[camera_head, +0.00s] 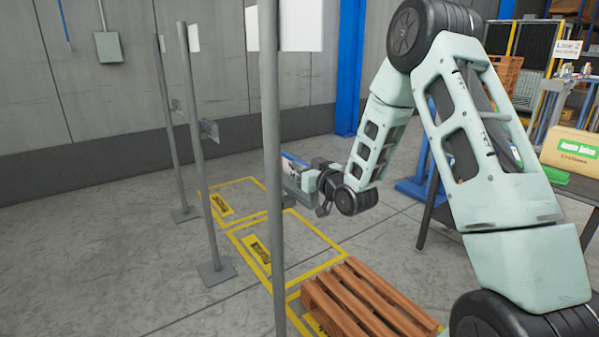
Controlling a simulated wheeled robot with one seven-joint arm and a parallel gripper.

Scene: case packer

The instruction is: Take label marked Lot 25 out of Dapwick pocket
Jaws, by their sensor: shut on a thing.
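My gripper (312,187) is at the middle of the view, just right of the nearest grey post (271,170). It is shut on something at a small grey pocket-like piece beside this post. A small white and blue patch (296,160), perhaps a label, shows just above the jaws. I cannot read any lettering on it, and the post and gripper hide part of it. I cannot tell whether it is still inside a pocket. Two farther posts carry small grey pockets (209,130) and (177,104). No Dapwick name or Lot 25 mark is readable.
White signs (300,25) top the posts. A wooden pallet (365,303) lies on the floor at lower middle, near yellow floor markings (262,255). A blue column (349,70) stands behind. At right, a juice case (571,150) rests on a table.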

